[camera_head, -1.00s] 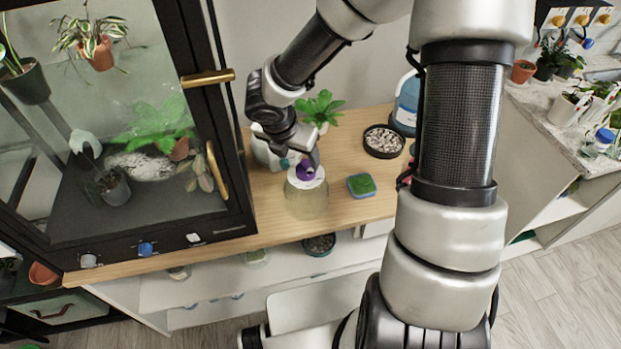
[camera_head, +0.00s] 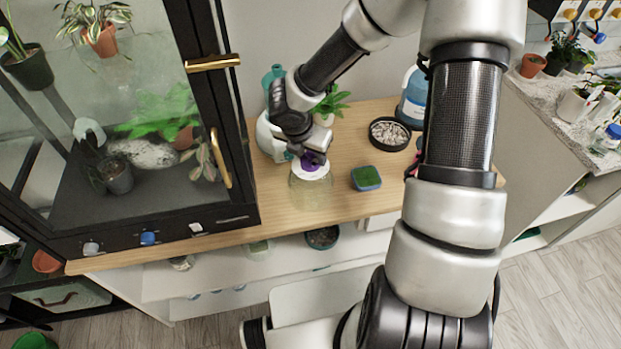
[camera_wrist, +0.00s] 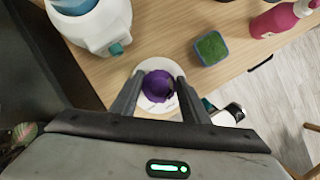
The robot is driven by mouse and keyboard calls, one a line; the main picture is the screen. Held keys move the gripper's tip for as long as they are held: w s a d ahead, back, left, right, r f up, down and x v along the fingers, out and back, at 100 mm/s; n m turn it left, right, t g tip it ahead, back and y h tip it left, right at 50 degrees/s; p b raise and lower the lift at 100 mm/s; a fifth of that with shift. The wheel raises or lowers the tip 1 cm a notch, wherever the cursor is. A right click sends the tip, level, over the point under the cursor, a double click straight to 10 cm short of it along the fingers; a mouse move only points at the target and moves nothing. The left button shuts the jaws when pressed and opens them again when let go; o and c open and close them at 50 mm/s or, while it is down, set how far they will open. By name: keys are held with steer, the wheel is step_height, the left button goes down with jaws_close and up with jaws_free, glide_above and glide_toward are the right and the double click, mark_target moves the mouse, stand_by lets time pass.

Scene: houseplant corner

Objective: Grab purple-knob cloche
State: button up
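The cloche (camera_head: 311,188) is a clear dome with a white top disc and a purple knob (camera_head: 313,162). It stands on the wooden counter near the front edge, right of the glass cabinet. My gripper (camera_head: 312,160) is right above it and partly hides the knob. In the wrist view the purple knob (camera_wrist: 158,86) lies between my two fingers (camera_wrist: 159,82), with the white disc (camera_wrist: 158,105) beneath. The fingers look apart, with a narrow gap on each side of the knob. The cloche's lower part is hidden in the wrist view.
A white bottle-like container (camera_wrist: 95,25) stands close behind the cloche, near a potted plant (camera_head: 328,105). A green-topped square box (camera_head: 366,178) is to the right, with a dish of pebbles (camera_head: 389,134) behind it. The black-framed cabinet (camera_head: 235,150) borders the left.

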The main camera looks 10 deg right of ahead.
jaws_close()
steer(key=shift+r, duration=0.1)
